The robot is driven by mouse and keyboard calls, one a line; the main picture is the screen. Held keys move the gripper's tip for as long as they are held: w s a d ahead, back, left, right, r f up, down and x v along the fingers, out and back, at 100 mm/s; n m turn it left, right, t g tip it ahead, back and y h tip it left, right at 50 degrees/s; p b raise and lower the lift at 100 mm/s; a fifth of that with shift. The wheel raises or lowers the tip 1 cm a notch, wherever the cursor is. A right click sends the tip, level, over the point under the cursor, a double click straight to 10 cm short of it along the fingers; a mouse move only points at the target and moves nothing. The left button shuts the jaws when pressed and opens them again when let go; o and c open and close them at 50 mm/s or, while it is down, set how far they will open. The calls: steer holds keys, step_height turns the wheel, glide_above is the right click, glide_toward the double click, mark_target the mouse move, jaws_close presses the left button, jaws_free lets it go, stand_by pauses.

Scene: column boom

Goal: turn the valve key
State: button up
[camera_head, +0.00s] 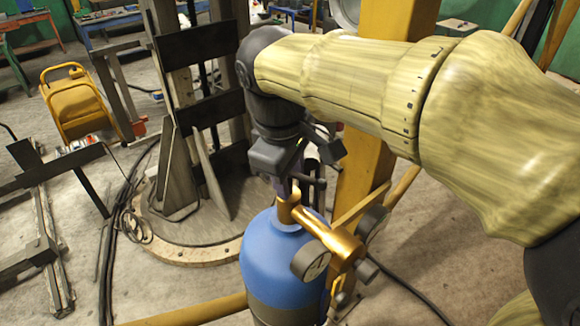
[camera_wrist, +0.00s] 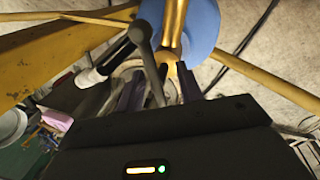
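A blue gas cylinder (camera_head: 275,258) stands upright below my gripper, with a brass valve (camera_head: 290,210) and regulator on top. Round gauges (camera_head: 311,262) sit on the regulator. A grey, ball-ended bar, apparently the valve key (camera_head: 312,181), shows just above the brass valve. In the wrist view the key (camera_wrist: 147,50) runs up between the fingers, with the brass valve (camera_wrist: 174,45) and blue cylinder top (camera_wrist: 204,28) beyond. My gripper (camera_wrist: 160,88) points down over the valve, its fingers apart on either side of the key. Finger contact with the key cannot be told.
A yellow post (camera_head: 375,150) and yellow rails (camera_head: 190,312) stand close around the cylinder. A steel column on a round base (camera_head: 200,235) is behind to the left. Cables lie on the concrete floor. A yellow machine (camera_head: 75,105) stands far left.

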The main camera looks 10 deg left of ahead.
steer(key=shift+c, duration=0.3)
jaws_close()
steer(key=shift+m+h+p, duration=0.3)
steer(key=shift+m+p, duration=0.15)
steer(key=shift+m, duration=1.65)
steer(key=shift+o, duration=0.3)
jaws_free()
